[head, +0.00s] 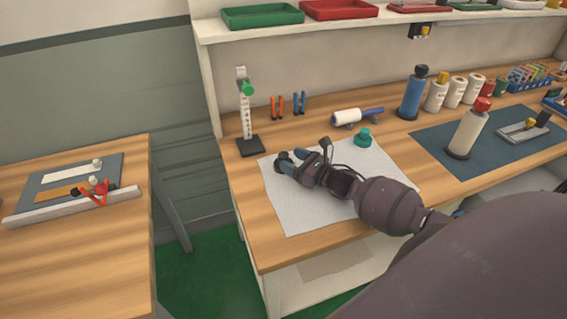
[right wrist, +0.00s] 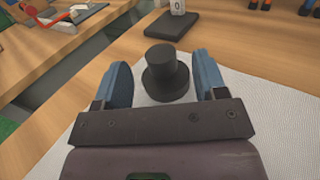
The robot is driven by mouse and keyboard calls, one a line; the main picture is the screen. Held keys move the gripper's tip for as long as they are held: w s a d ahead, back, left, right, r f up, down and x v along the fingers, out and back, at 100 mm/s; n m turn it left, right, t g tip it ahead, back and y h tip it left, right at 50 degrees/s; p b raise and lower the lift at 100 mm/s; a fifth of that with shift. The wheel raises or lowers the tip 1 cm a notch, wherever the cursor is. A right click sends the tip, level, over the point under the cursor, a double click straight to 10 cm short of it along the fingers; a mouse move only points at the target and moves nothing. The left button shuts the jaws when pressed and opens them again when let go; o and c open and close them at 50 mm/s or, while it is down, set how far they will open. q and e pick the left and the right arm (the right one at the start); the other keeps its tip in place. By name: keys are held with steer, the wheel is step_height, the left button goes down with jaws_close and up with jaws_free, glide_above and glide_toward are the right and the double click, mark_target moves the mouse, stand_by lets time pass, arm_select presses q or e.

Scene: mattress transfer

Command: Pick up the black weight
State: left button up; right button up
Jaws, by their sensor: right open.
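The black weight (right wrist: 165,75) is a dark stepped cylinder with a narrower top. In the right wrist view it stands upright on a white sheet (head: 288,205), ahead of and between the two blue fingers of my right gripper (right wrist: 166,85). The fingers are open and spread on either side of it, with gaps showing. In the head view my right gripper (head: 287,164) is low over the left part of the sheet, and I cannot clearly tell the weight from the fingers there. My left gripper is not in view.
A green weight (head: 363,138) stands at the sheet's back edge. A stand with a scale (head: 246,115) is just beyond the sheet's back left corner. A roller (head: 350,117), bottles and a blue mat (head: 430,143) lie to the back right. A shelf (head: 225,30) overhangs the bench.

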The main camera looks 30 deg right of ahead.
steer(key=shift+x, duration=1)
steer(key=shift+c, duration=0.4)
jaws_close()
